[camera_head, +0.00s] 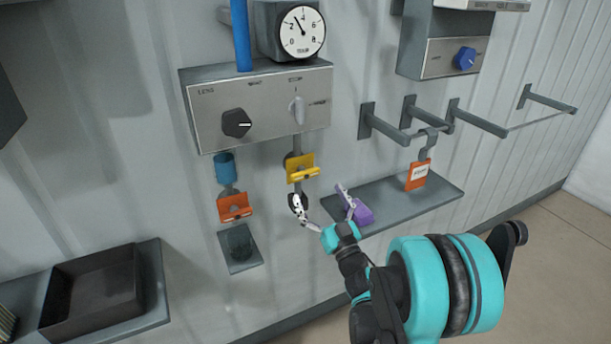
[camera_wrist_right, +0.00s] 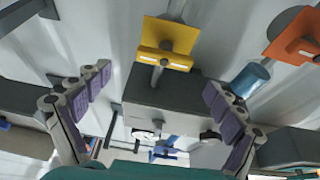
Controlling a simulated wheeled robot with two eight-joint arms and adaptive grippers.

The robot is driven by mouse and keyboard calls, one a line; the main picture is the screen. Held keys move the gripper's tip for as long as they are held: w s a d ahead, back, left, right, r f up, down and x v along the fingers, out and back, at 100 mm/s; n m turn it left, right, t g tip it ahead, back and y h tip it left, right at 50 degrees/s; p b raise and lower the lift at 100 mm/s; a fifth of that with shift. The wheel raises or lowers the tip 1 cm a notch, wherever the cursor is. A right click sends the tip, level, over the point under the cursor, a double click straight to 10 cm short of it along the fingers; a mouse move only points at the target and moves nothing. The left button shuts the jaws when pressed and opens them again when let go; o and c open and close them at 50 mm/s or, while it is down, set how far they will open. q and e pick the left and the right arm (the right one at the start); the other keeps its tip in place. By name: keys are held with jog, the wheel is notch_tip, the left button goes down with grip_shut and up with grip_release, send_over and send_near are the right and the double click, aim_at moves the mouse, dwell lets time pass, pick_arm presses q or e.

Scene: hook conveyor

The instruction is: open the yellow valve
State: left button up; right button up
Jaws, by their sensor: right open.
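The yellow valve (camera_head: 301,168) is on a vertical pipe below the grey control panel, with a yellow plate-like handle. It also shows at the top of the right wrist view (camera_wrist_right: 168,38), between and beyond the fingers. My right gripper (camera_head: 323,205) is open just below the valve and to its right, with its fingers spread apart. In the right wrist view my right gripper (camera_wrist_right: 158,92) has nothing between its purple pads, and neither finger appears to touch the valve. My left gripper is not in view.
An orange valve (camera_head: 235,207) sits on a pipe to the left. The control panel (camera_head: 262,105) with knobs is above. A dark tray (camera_head: 95,290) is lower left.

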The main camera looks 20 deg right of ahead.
aim_at(307, 175)
jog(key=shift+n+y, duration=0.3)
jog(key=shift+y, duration=0.1)
jog(key=x, duration=0.7)
jog(key=shift+w+a+r, duration=0.1)
jog(key=shift+w+a, duration=0.1)
jog(key=shift+w, duration=0.05)
jog(key=c, duration=1.2)
